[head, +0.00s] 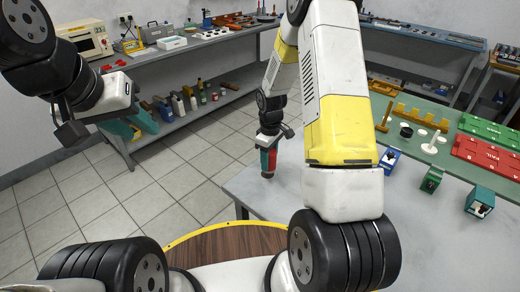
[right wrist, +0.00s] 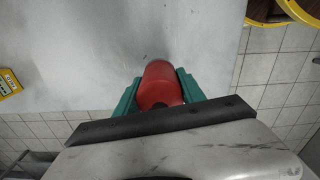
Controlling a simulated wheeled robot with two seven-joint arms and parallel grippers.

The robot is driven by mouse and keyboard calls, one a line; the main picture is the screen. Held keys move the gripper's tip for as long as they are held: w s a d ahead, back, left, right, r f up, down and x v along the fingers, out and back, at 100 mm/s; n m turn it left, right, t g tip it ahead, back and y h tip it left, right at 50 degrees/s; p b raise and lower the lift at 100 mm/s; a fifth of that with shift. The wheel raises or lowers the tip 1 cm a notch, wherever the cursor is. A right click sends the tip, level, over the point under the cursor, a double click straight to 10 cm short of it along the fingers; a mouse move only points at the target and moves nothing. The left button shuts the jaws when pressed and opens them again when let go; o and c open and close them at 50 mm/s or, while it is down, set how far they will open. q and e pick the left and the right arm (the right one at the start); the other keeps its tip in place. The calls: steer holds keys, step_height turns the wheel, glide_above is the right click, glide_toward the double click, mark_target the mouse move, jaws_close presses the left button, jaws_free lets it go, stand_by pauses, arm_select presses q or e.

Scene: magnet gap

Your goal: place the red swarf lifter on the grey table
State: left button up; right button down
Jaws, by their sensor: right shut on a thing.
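The red swarf lifter (head: 268,160) is upright between the green fingers of my right gripper (head: 267,146), which is shut on it. In the right wrist view the lifter (right wrist: 160,82) shows as a red cylinder between the two green fingers (right wrist: 158,92). The grey table (head: 300,190) is below and beside it, and the lifter appears near the table's left edge. I cannot tell whether its base touches the tabletop. My left gripper (head: 142,124) is away at the left, over the floor, with its green fingers apart and nothing seen between them.
Blue (head: 389,160), green (head: 432,179) and teal (head: 480,201) small blocks stand on the table's right part. The table's near-left part is bare. A workbench (head: 200,40) stands at the back.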

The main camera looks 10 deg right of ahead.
steer(key=shift+w+a, duration=0.1)
steer(key=shift+w, duration=0.5)
steer(key=shift+f, duration=1.75)
steer(key=shift+f, duration=0.15)
steer(key=c, duration=0.7)
jaws_free()
